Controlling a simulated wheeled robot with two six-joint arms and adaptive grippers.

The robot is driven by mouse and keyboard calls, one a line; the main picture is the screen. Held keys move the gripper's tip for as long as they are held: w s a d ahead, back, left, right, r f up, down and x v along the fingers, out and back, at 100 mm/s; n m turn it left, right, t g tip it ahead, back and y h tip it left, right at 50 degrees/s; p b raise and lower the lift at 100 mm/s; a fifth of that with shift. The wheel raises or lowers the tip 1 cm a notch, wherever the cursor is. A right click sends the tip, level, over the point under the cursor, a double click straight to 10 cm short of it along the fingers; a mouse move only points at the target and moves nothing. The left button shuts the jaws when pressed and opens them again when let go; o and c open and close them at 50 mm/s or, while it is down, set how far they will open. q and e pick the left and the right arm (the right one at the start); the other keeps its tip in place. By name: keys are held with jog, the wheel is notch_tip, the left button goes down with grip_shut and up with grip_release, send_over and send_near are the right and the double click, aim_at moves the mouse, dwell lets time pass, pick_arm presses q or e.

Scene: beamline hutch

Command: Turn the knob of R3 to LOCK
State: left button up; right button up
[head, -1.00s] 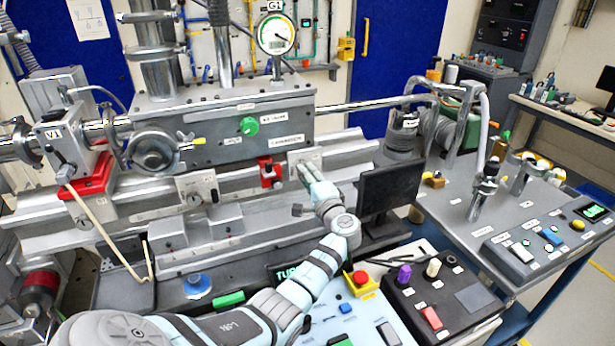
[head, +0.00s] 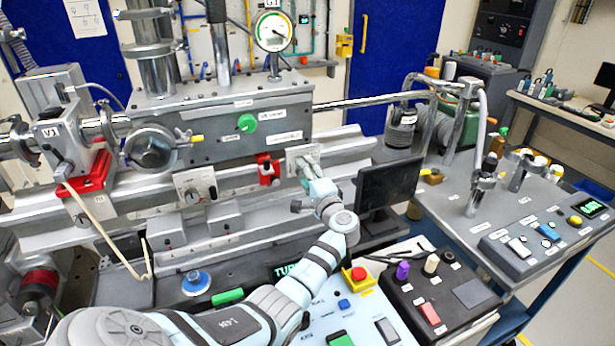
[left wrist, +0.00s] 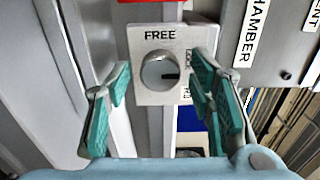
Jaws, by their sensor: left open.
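The knob (left wrist: 159,71) is a round silver dial on a pale plate (left wrist: 145,34) marked FREE above and, at the right, an upright label partly hidden by a finger that seems to read LOCK. Its dark mark points right, slightly down. The plate also shows in the head view (head: 292,157), on the rail at the bench's right part. I cannot read R3 clearly. My left gripper (left wrist: 161,83) is open, with one teal-padded finger on each side of the knob, apart from it. In the head view the left gripper (head: 308,174) is at the plate, partly covering it.
A red block (head: 267,168) sits left of the plate. Another knob plate (head: 195,187) is farther left. A dark monitor (head: 388,187) stands close to the right of my left wrist. A control box with a red button (head: 359,274) lies in front.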

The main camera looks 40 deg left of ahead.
pick_arm(q)
jog(key=v, duration=1.2)
